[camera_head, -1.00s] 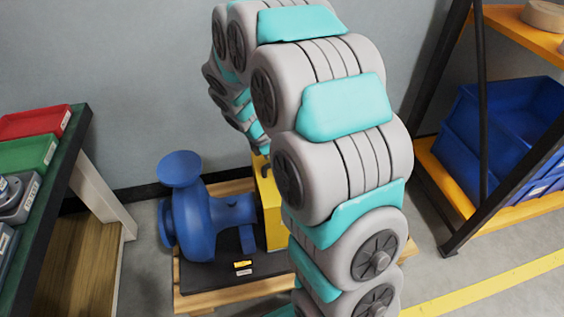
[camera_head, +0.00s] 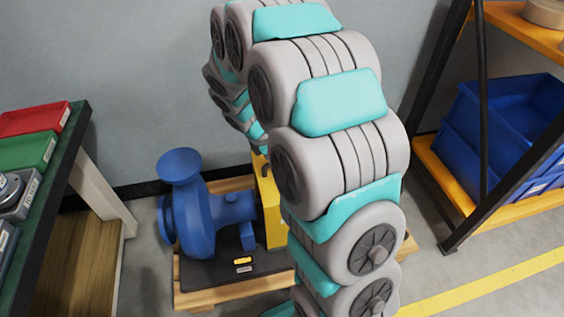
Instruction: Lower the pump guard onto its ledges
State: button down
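A blue pump (camera_head: 205,215) stands on a dark base plate (camera_head: 205,274), with its round flange facing up at the left. A yellow part, which looks like the pump guard (camera_head: 269,206), stands to the right of the pump and is mostly hidden behind my arm. I cannot tell whether it rests on its ledges or hangs above them, as the ledges are hidden. My gripper is hidden behind my arm links, so its fingers and hold do not show.
The base plate lies on a wooden pallet (camera_head: 200,300). A green-topped bench (camera_head: 60,165) with red and green trays stands at the left. A rack with blue bins (camera_head: 500,125) stands at the right. A yellow line (camera_head: 490,285) crosses the open floor.

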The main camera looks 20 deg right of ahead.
dwell(0.7)
jog(key=c, duration=0.7)
grip_release()
jog(key=shift+r+p, duration=3.05)
jog(key=shift+r, duration=1.4)
